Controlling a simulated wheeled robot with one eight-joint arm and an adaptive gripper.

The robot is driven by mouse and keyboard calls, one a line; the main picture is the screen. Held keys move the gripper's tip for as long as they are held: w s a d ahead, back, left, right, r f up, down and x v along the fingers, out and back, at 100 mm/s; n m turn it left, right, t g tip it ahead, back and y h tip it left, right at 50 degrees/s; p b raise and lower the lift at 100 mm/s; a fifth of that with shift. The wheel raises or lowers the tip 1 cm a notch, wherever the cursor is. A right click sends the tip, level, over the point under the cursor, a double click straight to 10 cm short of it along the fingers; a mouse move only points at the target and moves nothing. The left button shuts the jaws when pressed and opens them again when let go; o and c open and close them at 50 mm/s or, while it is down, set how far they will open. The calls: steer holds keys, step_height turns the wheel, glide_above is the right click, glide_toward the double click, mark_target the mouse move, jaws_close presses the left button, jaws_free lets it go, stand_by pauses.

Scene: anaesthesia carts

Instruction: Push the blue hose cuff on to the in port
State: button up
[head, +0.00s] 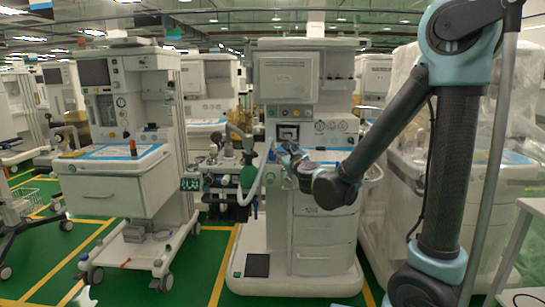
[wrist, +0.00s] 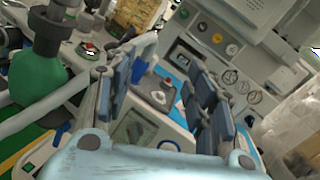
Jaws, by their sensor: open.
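My gripper (head: 289,153) is at the front of the middle anaesthesia cart (head: 310,235), above its worktop on the left side. In the wrist view my gripper (wrist: 158,88) has its two dark padded fingers spread, with nothing held between them. A grey fitting with a round knob (wrist: 160,97) shows beyond the gap. A pale hose (wrist: 45,117) runs at the left of the wrist view, with a small blue piece (wrist: 62,133) near it that may be the hose cuff. I cannot tell which fitting is the in port.
Gauges (wrist: 232,49) line the cart's panel. Another cart (head: 115,190) stands at the left, and plastic-wrapped carts stand at the right.

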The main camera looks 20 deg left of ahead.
step_height(320, 180, down, 4)
steer(key=a+m+h, duration=0.2)
steer(key=a+m, duration=0.1)
steer(key=m, duration=0.2)
glide_toward(272, 154)
steer(key=w, duration=0.2)
steer(key=w+a+r, duration=0.1)
steer(key=w, duration=0.1)
steer(key=w+a, duration=0.1)
steer(key=w, duration=0.1)
steer(key=shift+a+r, duration=0.25)
steer(key=shift+r, duration=0.15)
steer(key=shift+x, duration=2.7)
steer(key=shift+d+f, duration=0.1)
steer(key=shift+f, duration=0.05)
steer(key=c, duration=1.1)
